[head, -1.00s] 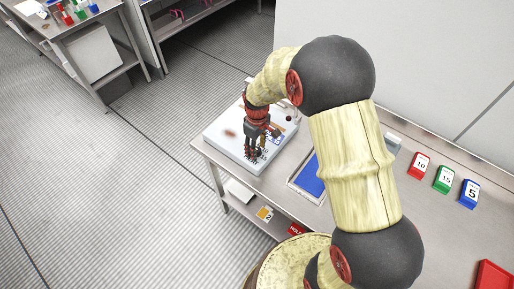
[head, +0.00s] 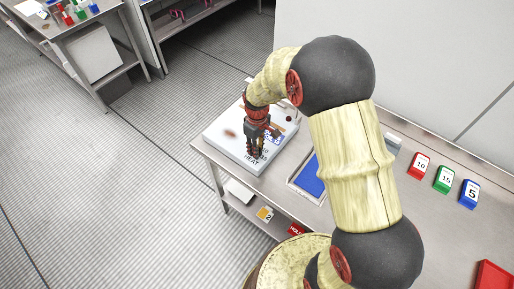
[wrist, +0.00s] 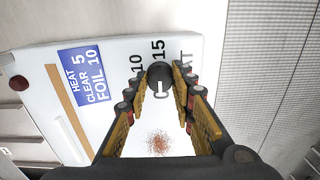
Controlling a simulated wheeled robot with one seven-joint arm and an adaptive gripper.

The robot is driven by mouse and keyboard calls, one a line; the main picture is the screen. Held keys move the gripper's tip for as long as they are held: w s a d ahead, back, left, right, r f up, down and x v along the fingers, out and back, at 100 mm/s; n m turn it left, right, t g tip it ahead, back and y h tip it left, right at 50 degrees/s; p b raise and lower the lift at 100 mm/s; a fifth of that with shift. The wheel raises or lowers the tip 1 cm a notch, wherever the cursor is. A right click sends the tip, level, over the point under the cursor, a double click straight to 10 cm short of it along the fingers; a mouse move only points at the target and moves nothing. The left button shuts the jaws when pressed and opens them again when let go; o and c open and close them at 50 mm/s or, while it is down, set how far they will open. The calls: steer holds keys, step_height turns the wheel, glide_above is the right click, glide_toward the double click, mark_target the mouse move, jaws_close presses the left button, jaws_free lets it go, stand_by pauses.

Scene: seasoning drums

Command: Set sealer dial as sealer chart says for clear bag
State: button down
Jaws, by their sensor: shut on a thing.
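The sealer (head: 218,138) is a white box on the near-left end of the steel bench; its top also fills much of the wrist view (wrist: 115,50). Its blue chart (wrist: 84,76) reads HEAT, CLEAR 5, FOIL 10. The dial (wrist: 159,71) is a dark round knob with a white pointer line, which lies toward the bottom of the wrist view. The numbers 10 and 15 show near the dial; a 5 mark is not visible, perhaps behind a finger. My gripper (head: 256,153) points down over the sealer, its fingers (wrist: 159,82) shut on the dial from both sides.
A blue-floored tray (head: 310,178) lies right of the sealer. Red (head: 420,165), green (head: 444,179) and blue (head: 469,193) blocks numbered 10, 15 and 5 stand farther right. A brown strip (wrist: 68,110) and reddish-brown specks (wrist: 158,143) mark the sealer top.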

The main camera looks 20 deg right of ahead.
steer(key=shift+m, duration=0.3)
steer(key=m+p, duration=0.1)
steer(key=m, duration=0.4)
steer(key=shift+m+p, duration=0.3)
steer(key=shift+m, duration=0.1)
steer(key=m, duration=0.5)
steer(key=shift+p, duration=0.4)
steer(key=c, duration=1.5)
jaws_free()
step_height(320, 180, up, 12)
